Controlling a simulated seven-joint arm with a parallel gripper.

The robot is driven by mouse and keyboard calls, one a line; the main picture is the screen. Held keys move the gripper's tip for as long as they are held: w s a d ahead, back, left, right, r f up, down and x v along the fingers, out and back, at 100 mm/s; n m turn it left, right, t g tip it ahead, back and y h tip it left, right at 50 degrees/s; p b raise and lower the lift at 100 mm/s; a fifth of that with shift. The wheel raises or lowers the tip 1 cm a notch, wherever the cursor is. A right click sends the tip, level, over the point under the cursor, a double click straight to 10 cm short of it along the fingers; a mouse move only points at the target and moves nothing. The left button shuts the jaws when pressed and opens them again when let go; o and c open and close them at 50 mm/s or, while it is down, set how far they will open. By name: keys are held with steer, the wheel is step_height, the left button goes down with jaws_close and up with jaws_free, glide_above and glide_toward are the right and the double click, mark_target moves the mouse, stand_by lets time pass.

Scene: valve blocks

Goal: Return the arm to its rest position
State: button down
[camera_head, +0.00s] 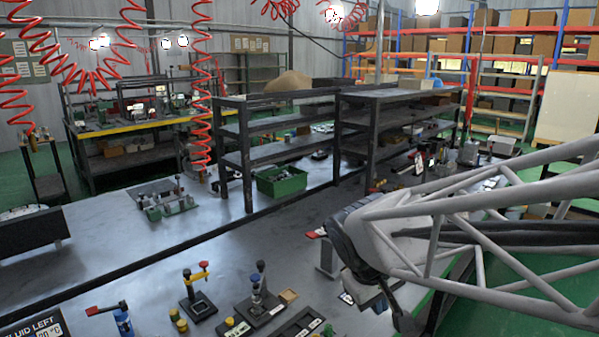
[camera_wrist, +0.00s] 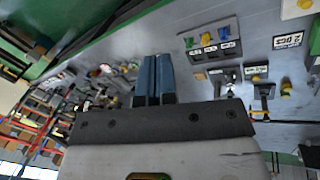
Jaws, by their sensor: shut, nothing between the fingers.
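My arm reaches in from the right in the head view, with its lattice links over the bench (camera_head: 240,245). My gripper shows in the wrist view (camera_wrist: 153,60) as two blue fingers side by side, shut with nothing between them. In the head view the gripper end is low beside the bench's right part, partly hidden by the arm. A valve block with a yellow handle and red knob (camera_head: 197,288) stands upright at the front. The fingers are apart from both.
A blue part with a red handle (camera_head: 122,318) stands front left, beside a fluid sign (camera_head: 35,328). A black tray with coloured knobs (camera_wrist: 214,45) shows in the wrist view. A green bin (camera_head: 282,184) and dark shelves (camera_head: 290,152) stand behind.

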steer(key=s+d+m+y, duration=0.1)
steer(key=s+d+m, duration=0.1)
steer(key=s, duration=0.4)
steer(key=s+d+r+m+y, duration=0.1)
steer(key=s+d+m, duration=0.1)
steer(key=s, duration=0.4)
steer(key=shift+s+d+r+m+t+y, duration=0.15)
steer(key=shift+s+r+m+t+y, duration=0.15)
steer(key=shift+m+y, duration=0.15)
